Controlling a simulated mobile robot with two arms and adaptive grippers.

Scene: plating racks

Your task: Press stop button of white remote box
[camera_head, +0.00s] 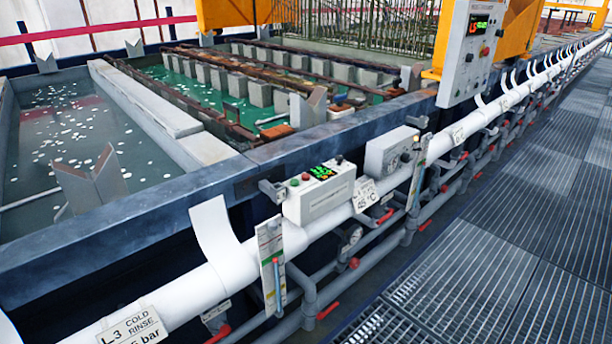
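A white box (325,199) with a lit green display (322,172) sits on the tank's front rim, just above the white pipe, near the middle of the view. Small coloured buttons (299,179) sit on its top, left of the display, and a small dark knob is to the right. Any button labels are too small to read, so I cannot tell which is the stop button. A larger white panel (466,56) with a red-and-green display and several buttons stands upright further back at the right. Neither of my grippers is in view.
A plain light grey box (388,153) is right of the white box. A white pipe (330,220) with hanging tags runs along the tank front, with grey pipes and red valve handles below. Liquid-filled tanks (75,140) lie behind. The grated walkway (500,230) at right is clear.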

